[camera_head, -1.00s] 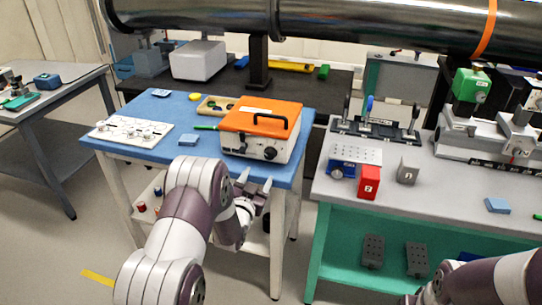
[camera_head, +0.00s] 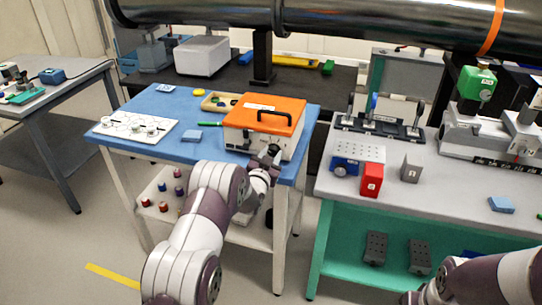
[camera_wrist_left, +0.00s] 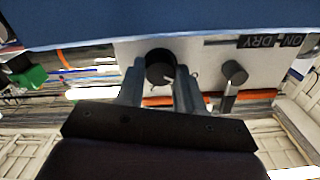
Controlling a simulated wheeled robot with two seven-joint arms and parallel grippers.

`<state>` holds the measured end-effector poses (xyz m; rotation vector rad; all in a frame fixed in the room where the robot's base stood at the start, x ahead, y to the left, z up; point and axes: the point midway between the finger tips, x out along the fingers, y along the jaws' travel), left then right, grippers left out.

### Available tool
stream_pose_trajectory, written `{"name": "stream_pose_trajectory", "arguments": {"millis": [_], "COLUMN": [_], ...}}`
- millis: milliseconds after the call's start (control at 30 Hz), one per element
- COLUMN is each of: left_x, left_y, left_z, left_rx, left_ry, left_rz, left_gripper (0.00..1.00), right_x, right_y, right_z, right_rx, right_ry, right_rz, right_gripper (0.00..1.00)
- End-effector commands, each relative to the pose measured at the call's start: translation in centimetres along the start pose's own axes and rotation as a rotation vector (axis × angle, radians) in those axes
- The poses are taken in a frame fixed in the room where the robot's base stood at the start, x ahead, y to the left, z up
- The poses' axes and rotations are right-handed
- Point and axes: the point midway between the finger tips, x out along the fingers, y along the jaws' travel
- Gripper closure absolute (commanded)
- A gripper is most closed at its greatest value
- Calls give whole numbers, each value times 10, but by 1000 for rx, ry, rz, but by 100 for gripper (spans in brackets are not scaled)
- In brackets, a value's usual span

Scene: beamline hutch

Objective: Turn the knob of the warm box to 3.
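The warm box (camera_head: 240,137) has an orange lid and a pale front panel, and stands on the blue bench top. In the left wrist view its front holds a round black knob (camera_wrist_left: 160,66) with a white pointer mark. My left gripper (camera_head: 272,154) is at the right part of the box front. In the wrist view its fingers (camera_wrist_left: 160,80) lie close along both sides of the round knob, seemingly shut on it. The scale is not readable. My right gripper is out of view.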

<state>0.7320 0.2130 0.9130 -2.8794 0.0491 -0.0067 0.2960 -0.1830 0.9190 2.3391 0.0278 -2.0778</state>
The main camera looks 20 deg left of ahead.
Motion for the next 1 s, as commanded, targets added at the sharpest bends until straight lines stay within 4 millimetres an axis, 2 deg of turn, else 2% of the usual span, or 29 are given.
{"name": "stream_pose_trajectory", "arguments": {"millis": [267, 467, 1000], "left_x": [0, 0, 0], "left_y": [0, 1, 2], "left_z": [1, 3, 5], "left_rx": [23, 115, 604], "left_ry": [0, 2, 2], "left_rz": [0, -1, -1], "left_gripper": [94, 94, 93], "right_x": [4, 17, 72], "right_y": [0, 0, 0], "right_z": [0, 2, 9], "right_rx": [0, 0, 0], "right_ry": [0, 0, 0], "right_rz": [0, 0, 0], "right_gripper": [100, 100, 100]}}
